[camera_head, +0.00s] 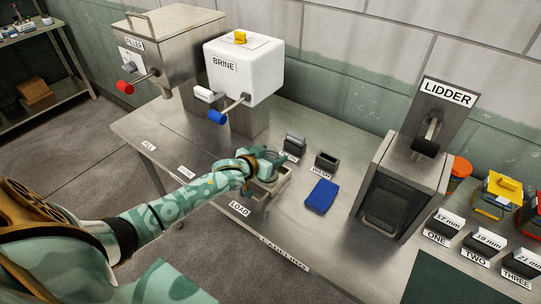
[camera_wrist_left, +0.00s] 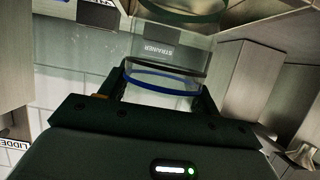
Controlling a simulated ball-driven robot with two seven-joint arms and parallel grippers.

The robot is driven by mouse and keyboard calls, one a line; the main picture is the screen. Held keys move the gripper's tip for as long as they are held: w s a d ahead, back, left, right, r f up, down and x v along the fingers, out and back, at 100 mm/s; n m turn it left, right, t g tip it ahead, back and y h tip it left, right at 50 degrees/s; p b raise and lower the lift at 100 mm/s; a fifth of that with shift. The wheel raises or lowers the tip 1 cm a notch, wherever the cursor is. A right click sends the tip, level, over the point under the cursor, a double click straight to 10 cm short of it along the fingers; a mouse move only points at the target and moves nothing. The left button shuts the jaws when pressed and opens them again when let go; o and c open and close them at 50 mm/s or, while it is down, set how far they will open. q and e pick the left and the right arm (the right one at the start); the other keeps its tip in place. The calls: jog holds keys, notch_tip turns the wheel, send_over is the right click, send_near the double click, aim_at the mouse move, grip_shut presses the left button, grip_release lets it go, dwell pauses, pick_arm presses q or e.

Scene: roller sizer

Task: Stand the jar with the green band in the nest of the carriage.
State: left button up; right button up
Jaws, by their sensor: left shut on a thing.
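My left gripper (camera_head: 266,172) is over the metal carriage (camera_head: 284,186) by the LOAD label in the head view, its jaws low at the carriage. In the left wrist view the gripper (camera_wrist_left: 164,88) is shut on a clear glass jar (camera_wrist_left: 150,58). A dark green band (camera_wrist_left: 185,18) rings the jar's far part, and a blue ring (camera_wrist_left: 160,80) shows between the fingers. In the head view the arm and hand hide the jar and most of the nest, so I cannot tell whether the jar is seated. My right gripper is not in view.
The white BRINE machine (camera_head: 243,75) stands behind, the FILLER (camera_head: 160,50) at left. The LIDDER (camera_head: 400,185) stands at right. Bare bench lies in front of the BRINE machine.

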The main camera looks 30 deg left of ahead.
pick_arm(q)
jog(key=shift+f, duration=0.1)
jog(key=o, duration=1.2)
jog(key=shift+o, duration=0.2)
jog(key=shift+s+r, duration=0.2)
jog(key=shift+s, duration=0.05)
jog(key=p+v, duration=0.2)
jog(key=v, duration=0.9)
jog(key=shift+s+p, duration=0.25)
jog(key=shift+p, duration=0.15)
